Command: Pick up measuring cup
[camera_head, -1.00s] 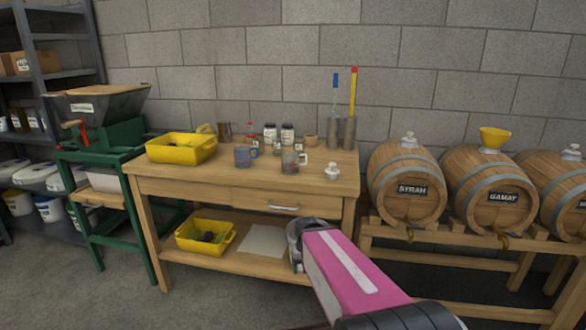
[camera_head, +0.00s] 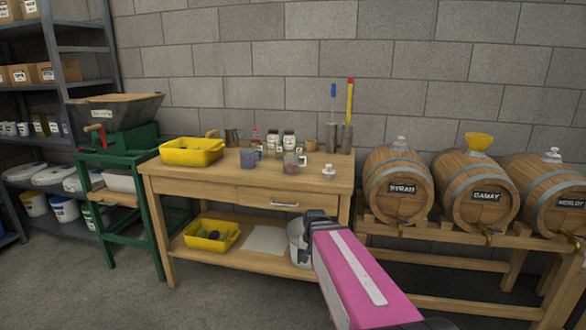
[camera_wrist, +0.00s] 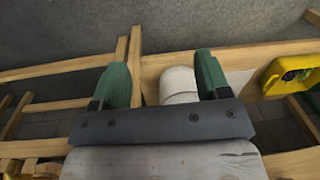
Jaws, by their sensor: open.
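I cannot tell for sure which is the measuring cup.
A yellow tub (camera_head: 192,152) is on the bench's left, and a small white stoppered item (camera_head: 328,172) on its right. A second yellow tub (camera_head: 212,235) and a white bucket (camera_head: 298,243) are lower down. Barrels (camera_head: 398,185) stand right; a green crusher (camera_head: 118,130) stands left.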

